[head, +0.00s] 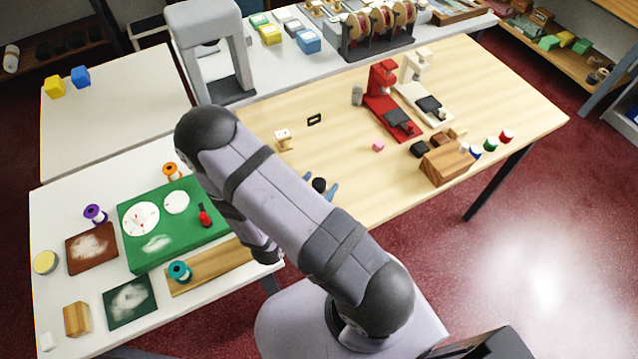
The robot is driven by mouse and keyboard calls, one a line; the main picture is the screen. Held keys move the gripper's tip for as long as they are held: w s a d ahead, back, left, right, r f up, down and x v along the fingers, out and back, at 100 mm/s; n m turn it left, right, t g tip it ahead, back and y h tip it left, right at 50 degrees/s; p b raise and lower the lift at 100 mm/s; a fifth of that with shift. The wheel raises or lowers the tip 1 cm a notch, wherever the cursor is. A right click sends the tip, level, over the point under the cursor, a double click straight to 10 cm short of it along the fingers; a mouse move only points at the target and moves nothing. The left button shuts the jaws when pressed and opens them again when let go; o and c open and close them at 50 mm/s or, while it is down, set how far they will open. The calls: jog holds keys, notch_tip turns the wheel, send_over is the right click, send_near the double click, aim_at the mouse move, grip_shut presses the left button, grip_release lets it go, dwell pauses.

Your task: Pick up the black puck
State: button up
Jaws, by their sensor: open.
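The black puck (319,185) is a small dark round piece on the light wooden table, just beyond my arm. My gripper (321,187) shows only as two blue fingers past the edge of my arm link. The fingers are open, one on each side of the puck in this view. I cannot tell whether they touch it or how high they are above the table. My arm hides the rest of the gripper.

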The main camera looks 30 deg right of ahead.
aim_at(319, 183)
jog(key=shift+w+d+f, duration=0.1)
jog(key=shift+d, duration=0.1)
jog(key=shift+c, duration=0.3)
jog(key=c, duration=1)
jog(key=shift+r, duration=5.05)
